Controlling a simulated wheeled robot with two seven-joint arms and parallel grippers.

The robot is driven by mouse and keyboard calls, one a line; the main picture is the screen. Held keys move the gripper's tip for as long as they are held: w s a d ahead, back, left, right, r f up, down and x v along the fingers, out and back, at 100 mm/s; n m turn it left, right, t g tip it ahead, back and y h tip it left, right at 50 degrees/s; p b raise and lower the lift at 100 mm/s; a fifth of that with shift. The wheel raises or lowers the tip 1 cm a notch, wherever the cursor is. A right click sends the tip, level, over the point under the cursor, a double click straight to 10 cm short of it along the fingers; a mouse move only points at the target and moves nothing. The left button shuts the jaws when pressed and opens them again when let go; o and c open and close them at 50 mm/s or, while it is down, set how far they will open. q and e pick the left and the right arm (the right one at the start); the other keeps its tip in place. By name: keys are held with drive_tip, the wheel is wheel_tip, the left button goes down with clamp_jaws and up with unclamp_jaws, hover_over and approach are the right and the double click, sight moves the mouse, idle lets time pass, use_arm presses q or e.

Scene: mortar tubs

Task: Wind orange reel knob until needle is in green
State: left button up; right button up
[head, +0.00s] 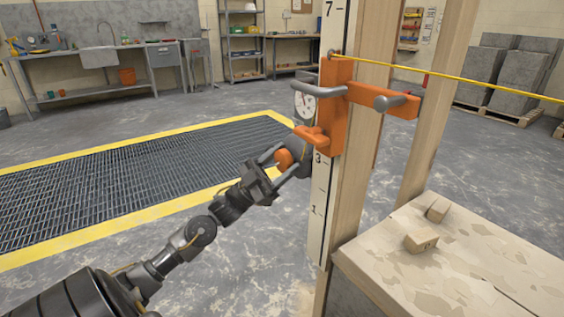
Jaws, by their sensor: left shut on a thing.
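The orange reel knob (284,158) sits low on the left side of the orange bracket (333,108) on the wooden post. My left gripper (285,163) reaches up from the lower left and is shut on the knob, with its fingers on either side of it. A round gauge with a white face (304,105) is above the knob, partly hidden by the grey bar handle. Its needle and any green zone are too small to read. A yellow line (450,77) runs from the bracket to the right. My right gripper is not in view.
A numbered white scale (319,205) runs down the post. A pale block top (465,265) with two small wooden pieces stands at the lower right. A floor grate (130,175) with yellow edging lies left. A bench and sink stand far behind.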

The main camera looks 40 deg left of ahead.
use_arm(q)
drive_tip(key=m+g+h, duration=0.1)
drive_tip(key=m+g, duration=0.1)
drive_tip(key=m, duration=0.1)
drive_tip(key=m+g+h, duration=0.1)
drive_tip(key=m+g, duration=0.1)
drive_tip(key=shift+m+g+h, duration=0.3)
drive_tip(key=shift+m+h, duration=0.1)
drive_tip(key=shift+m+g, duration=1)
drive_tip(key=shift+m, duration=0.4)
drive_tip(key=shift+m+g, duration=0.3)
drive_tip(key=shift+m, duration=0.1)
drive_tip(key=o, duration=1)
